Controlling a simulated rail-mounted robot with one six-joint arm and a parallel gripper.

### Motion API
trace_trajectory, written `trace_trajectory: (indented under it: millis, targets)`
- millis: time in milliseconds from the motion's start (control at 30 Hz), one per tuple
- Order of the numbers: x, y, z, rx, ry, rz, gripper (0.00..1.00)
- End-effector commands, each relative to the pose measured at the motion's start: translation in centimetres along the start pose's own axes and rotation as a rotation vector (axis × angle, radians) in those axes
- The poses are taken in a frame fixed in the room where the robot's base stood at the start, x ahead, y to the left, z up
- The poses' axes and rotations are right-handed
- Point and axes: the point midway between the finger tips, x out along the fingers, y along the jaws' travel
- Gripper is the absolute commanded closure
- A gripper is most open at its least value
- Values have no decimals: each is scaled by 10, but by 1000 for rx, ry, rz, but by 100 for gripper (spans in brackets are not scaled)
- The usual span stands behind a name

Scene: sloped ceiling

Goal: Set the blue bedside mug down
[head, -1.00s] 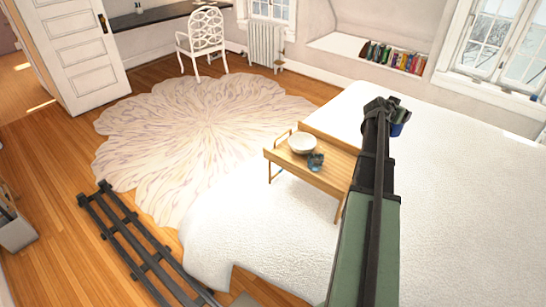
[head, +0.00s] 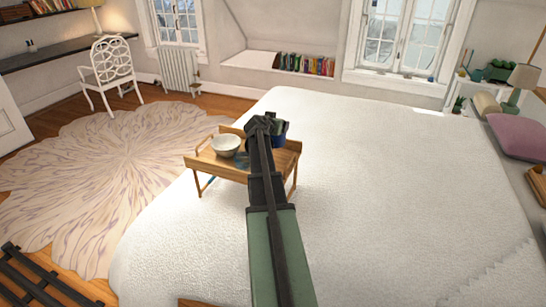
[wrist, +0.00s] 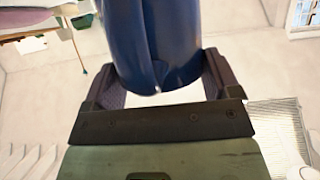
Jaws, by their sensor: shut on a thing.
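My gripper (head: 266,124) is shut on the blue mug (head: 280,130), which shows only in part beyond the gripper in the head view. In the wrist view the dark blue mug (wrist: 150,40) fills the space between the two fingers of my gripper (wrist: 157,78). In the head view the mug appears over the right part of the wooden bed tray (head: 204,163); how high it is above the tray I cannot tell. My arm hides part of the tray.
A white bowl (head: 226,146) stands on the left part of the tray. The tray has legs and stands on the white bed (head: 380,190), which is otherwise broad and clear. A pink pillow (head: 518,137) and a lamp (head: 522,82) are at the right.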

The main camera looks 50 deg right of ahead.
Motion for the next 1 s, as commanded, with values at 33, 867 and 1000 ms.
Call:
trace_trajectory:
  millis: [33, 867, 1000]
  targets:
    - [8, 0, 18, 0, 0, 0, 67]
    - [24, 0, 56, 0, 0, 0, 10]
    - [24, 0, 56, 0, 0, 0, 0]
